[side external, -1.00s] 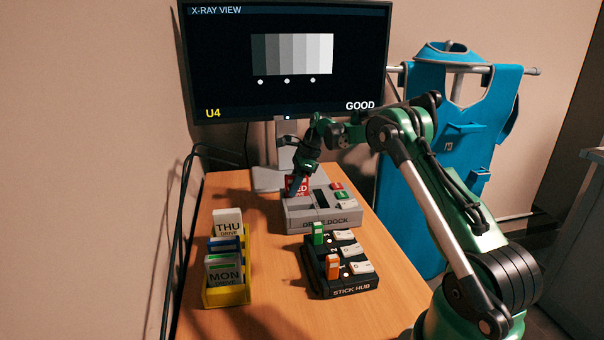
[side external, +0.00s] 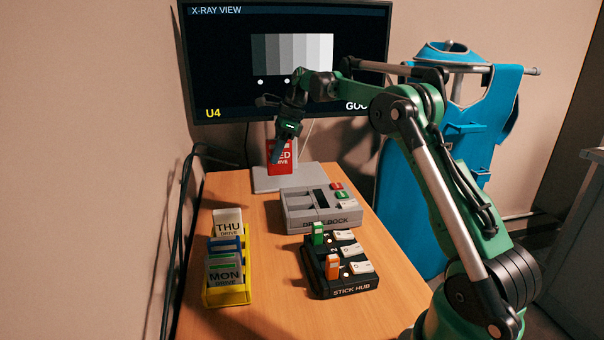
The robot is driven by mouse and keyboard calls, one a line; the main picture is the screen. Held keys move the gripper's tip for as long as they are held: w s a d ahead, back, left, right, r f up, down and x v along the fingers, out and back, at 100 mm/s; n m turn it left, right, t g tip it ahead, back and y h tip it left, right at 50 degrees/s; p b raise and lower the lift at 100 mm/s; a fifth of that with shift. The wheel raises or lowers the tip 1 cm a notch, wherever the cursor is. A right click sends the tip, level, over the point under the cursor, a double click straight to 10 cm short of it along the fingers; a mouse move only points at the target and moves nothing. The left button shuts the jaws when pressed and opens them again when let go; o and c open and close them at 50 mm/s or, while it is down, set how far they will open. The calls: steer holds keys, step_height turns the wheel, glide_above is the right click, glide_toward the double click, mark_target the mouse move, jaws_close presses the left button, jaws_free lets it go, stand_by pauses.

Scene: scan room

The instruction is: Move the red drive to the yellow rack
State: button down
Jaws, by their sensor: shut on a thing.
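My gripper (side external: 279,147) is shut on the red drive (side external: 283,160), a red block with white lettering that ends in "ED" and "DRIVE". The drive hangs upright in the air, above and behind the grey drive dock, in front of the monitor stand. My finger hides its left part. The yellow rack (side external: 228,296) stands at the front left of the table. It holds a drive marked THU (side external: 228,224) at the back, a drive marked MON (side external: 224,272) at the front, and blue-edged drives between them.
The grey drive dock (side external: 322,222) has an empty-looking bay at its left. The black stick hub (side external: 343,291) with green and orange sticks sits in front of it, right of the rack. The monitor (side external: 290,60) stands behind. Table (side external: 262,225) between rack and dock is clear.

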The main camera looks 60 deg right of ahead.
steer(key=a+f, duration=0.1)
steer(key=a, duration=1.7)
steer(key=shift+s+f, duration=0.15)
steer(key=shift+f, duration=1.85)
steer(key=shift+s+f, duration=0.1)
steer(key=shift+f, duration=1.9)
steer(key=shift+f, duration=1.05)
steer(key=shift+c, duration=2.2)
jaws_free()
steer(key=shift+r, duration=0.1)
step_height(320, 180, up, 7)
steer(key=shift+a, duration=0.1)
